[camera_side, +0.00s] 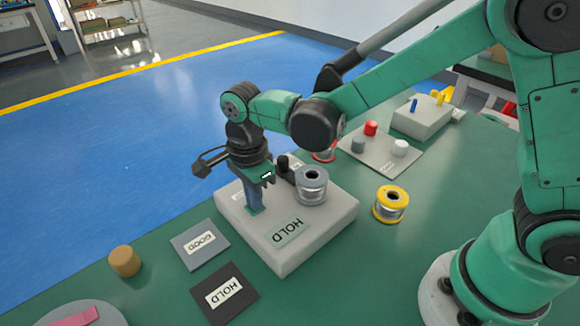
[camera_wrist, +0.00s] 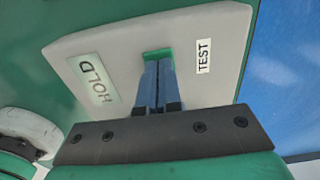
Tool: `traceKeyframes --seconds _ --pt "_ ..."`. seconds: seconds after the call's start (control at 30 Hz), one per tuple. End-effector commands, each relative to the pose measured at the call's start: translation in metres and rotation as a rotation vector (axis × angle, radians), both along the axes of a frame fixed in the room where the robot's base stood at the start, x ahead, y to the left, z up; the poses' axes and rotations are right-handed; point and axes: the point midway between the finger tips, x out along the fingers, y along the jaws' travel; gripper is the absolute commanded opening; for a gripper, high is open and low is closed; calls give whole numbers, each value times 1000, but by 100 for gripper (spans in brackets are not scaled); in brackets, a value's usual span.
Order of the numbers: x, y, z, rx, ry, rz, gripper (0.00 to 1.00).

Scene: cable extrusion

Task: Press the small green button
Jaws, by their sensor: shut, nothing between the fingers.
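The small green button (camera_wrist: 157,53) shows in the wrist view on top of a pale grey box (camera_wrist: 222,30), at the tips of my fingers. In the side view a green edge of the button (camera_side: 257,212) shows at the foot of my fingers. My gripper (camera_wrist: 157,66) is shut and empty, its two blue-grey fingers side by side. In the side view my gripper (camera_side: 255,203) points down at the box top. The fingertips appear at or on the button; contact and button depth cannot be told. The fingers hide part of the button.
A grey spool (camera_side: 311,185) stands on the box beside my gripper, near a HOLD label (camera_side: 289,233). A yellow spool (camera_side: 391,205) stands to the right. GOOD (camera_side: 200,245) and HOLD (camera_side: 226,294) plates and a brown cylinder (camera_side: 124,261) lie to the left and front.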

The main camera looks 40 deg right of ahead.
Motion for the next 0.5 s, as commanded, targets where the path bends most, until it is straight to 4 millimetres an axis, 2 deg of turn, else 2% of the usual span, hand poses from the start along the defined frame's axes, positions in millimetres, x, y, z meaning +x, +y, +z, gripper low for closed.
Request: traceKeyframes --seconds 0.03,0.3,0.5 --pt "0 0 -7 2 -4 0 0" --pt "1 0 -8 3 -7 0 0" --pt "1 0 4 3 -8 0 0"
